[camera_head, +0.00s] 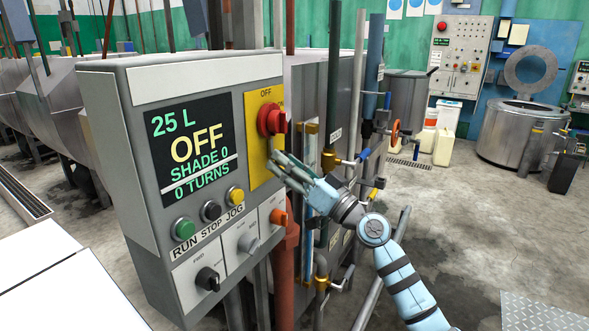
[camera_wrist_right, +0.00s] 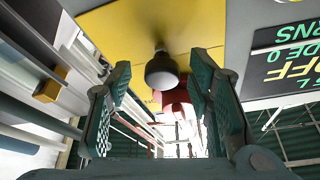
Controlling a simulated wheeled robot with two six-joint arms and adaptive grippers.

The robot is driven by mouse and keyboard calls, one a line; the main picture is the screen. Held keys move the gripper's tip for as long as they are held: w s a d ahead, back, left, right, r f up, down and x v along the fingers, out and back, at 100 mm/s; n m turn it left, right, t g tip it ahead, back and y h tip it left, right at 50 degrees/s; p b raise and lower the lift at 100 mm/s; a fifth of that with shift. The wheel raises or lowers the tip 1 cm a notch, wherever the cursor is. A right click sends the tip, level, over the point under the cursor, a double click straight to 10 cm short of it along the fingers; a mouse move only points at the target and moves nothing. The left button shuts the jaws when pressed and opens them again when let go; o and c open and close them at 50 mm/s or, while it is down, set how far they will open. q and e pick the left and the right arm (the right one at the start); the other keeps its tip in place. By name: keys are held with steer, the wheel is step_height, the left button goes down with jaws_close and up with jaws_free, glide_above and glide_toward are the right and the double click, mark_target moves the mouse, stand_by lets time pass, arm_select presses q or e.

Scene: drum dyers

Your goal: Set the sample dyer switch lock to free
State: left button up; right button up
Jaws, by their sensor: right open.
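The sample dyer's grey control box (camera_head: 110,90) stands at the left of the head view. Its yellow plate (camera_head: 255,105) carries a red rotary switch (camera_head: 271,120) near the OFF mark. My right gripper (camera_head: 279,163) is at the lower part of this plate, below the red switch. In the right wrist view my right gripper (camera_wrist_right: 160,95) is open, with a dark round knob (camera_wrist_right: 162,70) on the yellow plate between its fingers and no clear contact. The red switch (camera_wrist_right: 174,101) shows behind the knob. My left gripper is out of view.
The display (camera_head: 192,147) reads 25 L, OFF, SHADE 0, 0 TURNS. Push buttons (camera_head: 211,211) and small rotary knobs (camera_head: 208,279) sit below it. Vertical pipes and a valve with an orange handwheel (camera_head: 395,132) stand right of the box. Open floor lies further right.

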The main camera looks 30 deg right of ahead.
steer(key=v, duration=0.6)
steer(key=shift+w, duration=0.15)
